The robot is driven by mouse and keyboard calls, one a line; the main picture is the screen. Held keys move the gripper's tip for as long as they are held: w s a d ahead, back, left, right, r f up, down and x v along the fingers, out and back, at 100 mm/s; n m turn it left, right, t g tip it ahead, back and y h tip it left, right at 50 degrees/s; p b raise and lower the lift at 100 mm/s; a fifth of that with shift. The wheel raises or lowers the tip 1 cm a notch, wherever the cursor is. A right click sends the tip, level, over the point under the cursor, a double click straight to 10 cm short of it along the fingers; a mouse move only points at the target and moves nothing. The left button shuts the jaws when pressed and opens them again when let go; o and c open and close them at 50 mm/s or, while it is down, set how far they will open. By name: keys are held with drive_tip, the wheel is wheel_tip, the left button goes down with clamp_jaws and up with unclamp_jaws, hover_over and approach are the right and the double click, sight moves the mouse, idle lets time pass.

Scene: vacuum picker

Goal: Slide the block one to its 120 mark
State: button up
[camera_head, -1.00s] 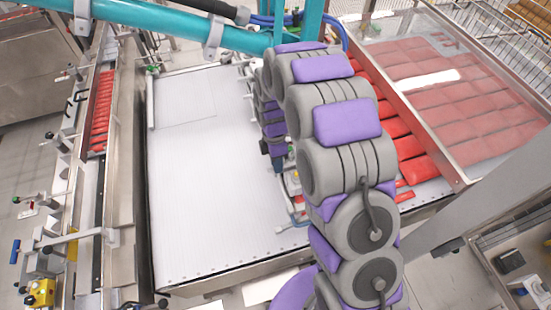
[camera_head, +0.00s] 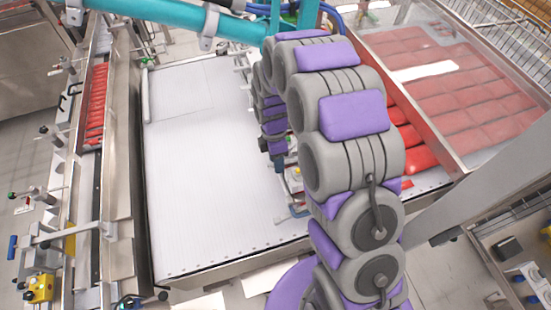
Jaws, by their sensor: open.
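My purple and grey arm rises from the lower middle, bends over and comes down on its far side. My gripper (camera_head: 280,176) is at its lower end, beside the right edge of the white ribbed conveyor bed (camera_head: 205,190). It is small in the picture and partly hidden behind my own arm links. It is open, and I see nothing held in it. Small fittings and a rail run along that edge of the bed close to the gripper. I cannot pick out block one or the 120 mark; my arm covers part of this area.
A teal beam (camera_head: 160,14) crosses the top left. Red packs lie under a clear cover (camera_head: 450,90) on the right. A long side rail with clamps and red packs (camera_head: 97,100) runs down the left. The white bed is bare.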

drive_tip(key=w+a+r+b, duration=0.1)
drive_tip(key=w+r+b, duration=0.1)
drive_tip(key=r, duration=1.5)
drive_tip(key=shift+w, duration=0.7)
drive_tip(key=s+d+f+m+b, duration=0.4)
drive_tip(key=s+f+m+b, duration=0.1)
drive_tip(key=s, duration=0.6)
drive_tip(key=s+d+f+m+b, duration=0.4)
drive_tip(key=s+m+b, duration=0.3)
drive_tip(key=s+m, duration=0.2)
drive_tip(key=s+d+f+m+b, duration=0.5)
drive_tip(key=s+f+m, duration=0.1)
drive_tip(key=s, duration=0.6)
drive_tip(key=shift+s+m+y+b, duration=0.3)
drive_tip(key=shift+m+b, duration=0.1)
drive_tip(key=shift+m, duration=0.2)
drive_tip(key=shift+d, duration=0.15)
idle(0.8)
